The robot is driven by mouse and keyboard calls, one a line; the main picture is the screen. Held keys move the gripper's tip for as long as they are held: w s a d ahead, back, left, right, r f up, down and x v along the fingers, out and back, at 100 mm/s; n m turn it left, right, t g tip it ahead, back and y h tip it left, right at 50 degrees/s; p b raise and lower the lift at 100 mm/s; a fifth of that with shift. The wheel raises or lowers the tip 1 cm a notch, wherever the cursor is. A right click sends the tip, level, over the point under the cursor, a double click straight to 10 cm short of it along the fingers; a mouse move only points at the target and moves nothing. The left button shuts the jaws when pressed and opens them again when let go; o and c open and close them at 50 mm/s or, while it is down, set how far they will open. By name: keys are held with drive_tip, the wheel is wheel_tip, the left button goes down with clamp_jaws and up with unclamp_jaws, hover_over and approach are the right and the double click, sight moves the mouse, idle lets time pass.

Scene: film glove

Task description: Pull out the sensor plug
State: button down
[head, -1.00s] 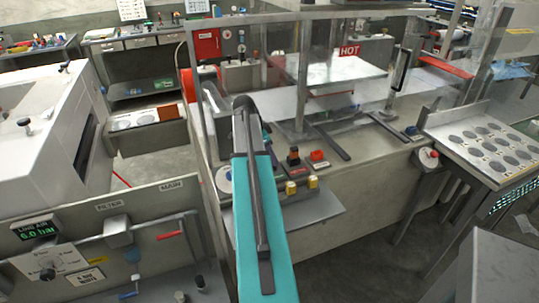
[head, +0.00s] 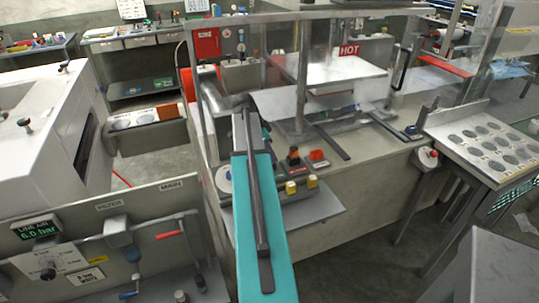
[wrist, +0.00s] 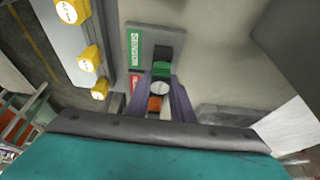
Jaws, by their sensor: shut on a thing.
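The green sensor plug (wrist: 161,69) shows in the wrist view, beside a green label reading SENSOR (wrist: 134,52) on a grey plate (wrist: 146,33). A dark block (wrist: 163,52) lies just above the plug in the picture. My gripper (wrist: 161,78) is shut on the plug, one finger on each side. A round pale top (wrist: 160,88) and an orange part (wrist: 154,104) show between the fingers, nearer the wrist. I cannot tell whether the plug is fully seated. In the head view my arm hides the gripper and plug.
A red label (wrist: 135,82) is by the left finger.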

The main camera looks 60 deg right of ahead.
drive_tip(key=shift+r+p, duration=1.15)
drive_tip(key=shift+r, duration=1.35)
drive_tip(key=shift+s+r+p, duration=0.1)
drive_tip(key=shift+r+p, duration=0.65)
drive_tip(key=shift+r, duration=0.7)
